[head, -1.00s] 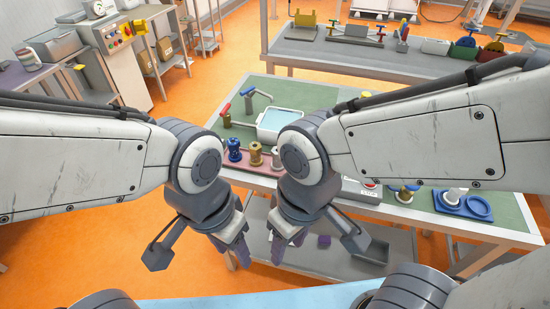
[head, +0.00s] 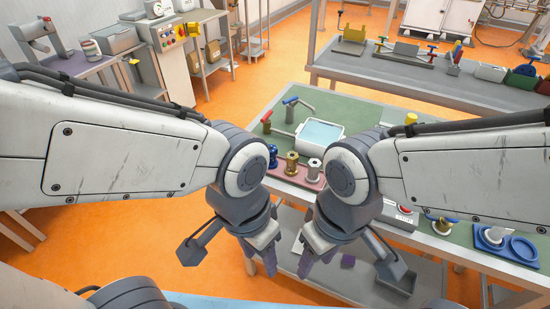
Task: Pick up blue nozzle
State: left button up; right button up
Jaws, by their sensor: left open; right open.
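The blue nozzle (head: 272,156) stands upright at the left end of a reddish tray (head: 309,184) on the green-topped table. A brass nozzle (head: 292,164) and a silver nozzle (head: 313,171) stand to its right on the same tray. My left gripper (head: 262,262) is open, empty and hangs in front of the table, lower in the picture than the blue nozzle. My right gripper (head: 312,262) is open and empty beside it, pointing down. My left wrist comes close to the blue nozzle's left edge in the picture.
A basin (head: 322,135) with pale blue liquid sits behind the tray, with a red-handled tap (head: 266,117) to its left. A blue holder (head: 492,240) with a ring stands at the table's right. A grey table (head: 420,72) with several items is further back.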

aim_at(273, 164)
jog(key=u, duration=1.65)
jog(key=i, duration=0.45)
jog(key=z, duration=2.8)
